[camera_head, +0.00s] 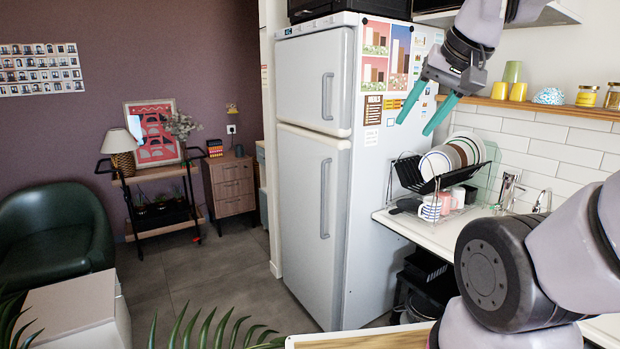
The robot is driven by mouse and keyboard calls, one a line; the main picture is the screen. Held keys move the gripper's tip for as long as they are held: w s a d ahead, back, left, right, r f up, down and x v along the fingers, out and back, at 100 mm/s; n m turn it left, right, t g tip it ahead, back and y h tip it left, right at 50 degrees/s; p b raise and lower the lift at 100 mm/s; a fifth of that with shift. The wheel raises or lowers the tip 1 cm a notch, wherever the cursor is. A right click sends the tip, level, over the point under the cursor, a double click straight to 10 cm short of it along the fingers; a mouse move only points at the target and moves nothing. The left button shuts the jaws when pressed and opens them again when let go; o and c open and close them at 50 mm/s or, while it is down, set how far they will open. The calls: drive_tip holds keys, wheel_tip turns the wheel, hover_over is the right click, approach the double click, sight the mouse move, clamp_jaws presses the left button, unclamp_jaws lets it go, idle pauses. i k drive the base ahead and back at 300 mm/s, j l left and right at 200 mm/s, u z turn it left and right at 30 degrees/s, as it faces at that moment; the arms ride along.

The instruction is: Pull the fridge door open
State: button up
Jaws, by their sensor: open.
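The white fridge (340,190) stands in the middle of the view, with its front facing left. It has an upper door (305,85) and a taller lower door (302,215), and both look shut. The upper door has a vertical grey handle (327,96) near its right edge. The lower door has a longer vertical handle (325,198) on the same side. My gripper (415,117) is open and empty, with teal fingers pointing down. It appears in front of the poster-covered side of the fridge, to the right of both handles and apart from them.
A counter (440,238) with a dish rack (405,175) of plates lies right of the fridge. A shelf (560,107) with cups and jars hangs above. Floor (215,270) left of the fridge is clear. A green armchair (55,235) and plant leaves (215,330) are at left and front.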

sight(315, 167)
drive_tip(key=i+j+z, duration=0.15)
drive_tip(key=i+j, duration=0.4)
drive_tip(key=i+j+z, duration=0.15)
drive_tip(key=i+j, duration=0.4)
drive_tip(key=j, duration=0.15)
